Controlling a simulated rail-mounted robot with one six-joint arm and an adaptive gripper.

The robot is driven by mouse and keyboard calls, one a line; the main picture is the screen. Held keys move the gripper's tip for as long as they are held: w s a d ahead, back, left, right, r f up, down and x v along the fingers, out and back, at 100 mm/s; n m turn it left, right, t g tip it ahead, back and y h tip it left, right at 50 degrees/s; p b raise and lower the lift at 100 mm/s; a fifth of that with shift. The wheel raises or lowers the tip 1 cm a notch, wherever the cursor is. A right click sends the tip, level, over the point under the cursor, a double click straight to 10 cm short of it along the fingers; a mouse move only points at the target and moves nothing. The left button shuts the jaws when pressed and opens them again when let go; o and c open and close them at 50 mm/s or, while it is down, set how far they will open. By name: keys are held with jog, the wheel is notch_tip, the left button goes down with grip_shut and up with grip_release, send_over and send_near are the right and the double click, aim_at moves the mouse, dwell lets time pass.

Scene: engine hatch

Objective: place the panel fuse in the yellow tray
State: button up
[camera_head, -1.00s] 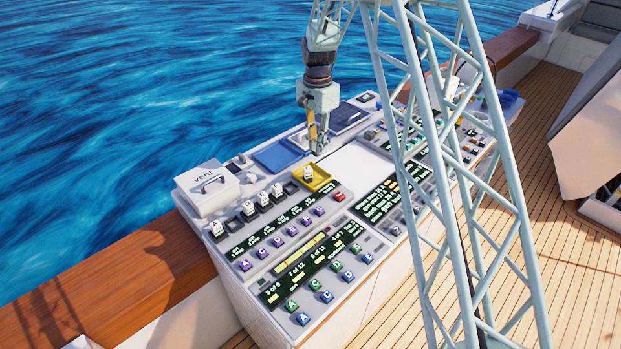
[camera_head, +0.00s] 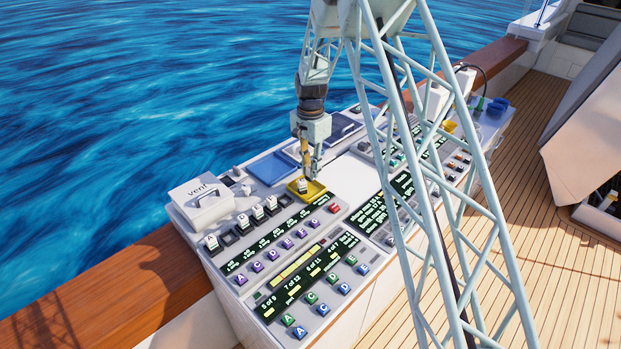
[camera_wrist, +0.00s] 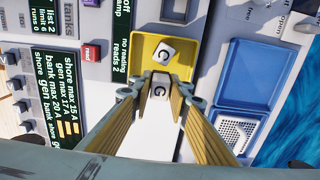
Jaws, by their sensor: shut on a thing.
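The yellow tray (camera_head: 322,189) sits on the console, left of the bare white panel; it also shows in the wrist view (camera_wrist: 187,62). A white piece marked C (camera_wrist: 166,52) lies turned at an angle inside the tray, also visible in the head view (camera_head: 302,186). My gripper (camera_head: 309,172) points down over the tray's far edge. In the wrist view my gripper (camera_wrist: 161,84) is shut on a second white piece marked C (camera_wrist: 160,91), close to the tray's edge. The height between the held piece and the tray is hard to tell.
Several white fuse blocks (camera_head: 257,212) stand in a row left of the tray, with dark empty sockets among them. A blue tray (camera_head: 272,167) lies behind. The white vent box (camera_head: 203,200) stands at left. A bare white panel (camera_head: 358,177) lies right of the tray.

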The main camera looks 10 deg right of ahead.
jog(key=shift+f, duration=1.85)
jog(key=shift+f, duration=0.15)
jog(key=o, duration=0.8)
jog(key=shift+o, duration=0.2)
notch_tip(320, 180, up, 11)
jog(key=shift+r, duration=0.7)
